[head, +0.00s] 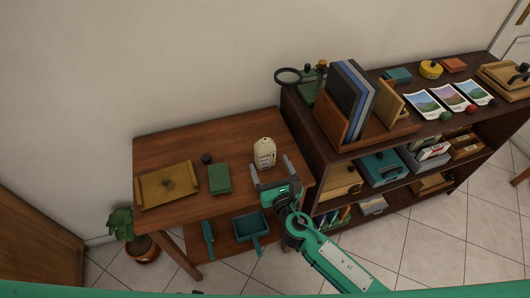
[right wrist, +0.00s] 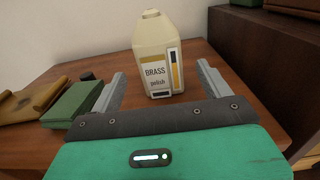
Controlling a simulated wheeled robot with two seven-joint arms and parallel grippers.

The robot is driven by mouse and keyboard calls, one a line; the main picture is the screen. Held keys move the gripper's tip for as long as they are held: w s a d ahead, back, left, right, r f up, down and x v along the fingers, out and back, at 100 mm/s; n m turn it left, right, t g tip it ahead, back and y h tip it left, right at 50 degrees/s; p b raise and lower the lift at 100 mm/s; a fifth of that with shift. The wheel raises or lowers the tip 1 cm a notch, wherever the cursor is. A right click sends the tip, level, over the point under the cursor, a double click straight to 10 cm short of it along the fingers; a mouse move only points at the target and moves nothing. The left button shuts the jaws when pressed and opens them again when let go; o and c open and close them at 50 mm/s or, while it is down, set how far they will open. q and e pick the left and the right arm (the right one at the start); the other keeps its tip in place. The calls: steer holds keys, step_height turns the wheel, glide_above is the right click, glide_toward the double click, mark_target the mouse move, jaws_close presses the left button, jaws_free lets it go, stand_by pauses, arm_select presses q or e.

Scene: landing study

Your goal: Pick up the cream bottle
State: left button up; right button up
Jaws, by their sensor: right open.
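The cream bottle (head: 264,153) stands upright on the small wooden table (head: 165,150), near its right side. I cannot tell from these views whether a finger touches the bottle. My left gripper is not in view.
A green box (head: 219,179), a small dark object (head: 207,158) and a tan tray-like piece (head: 168,186) lie left of the bottle. A dark shelf unit (head: 310,135) with books, photos and boxes stands close on the right. The wall is behind the table.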

mark_target(263, 150)
steer(key=x, duration=0.7)
steer(key=shift+w+f, duration=0.15)
steer(key=c, duration=1.1)
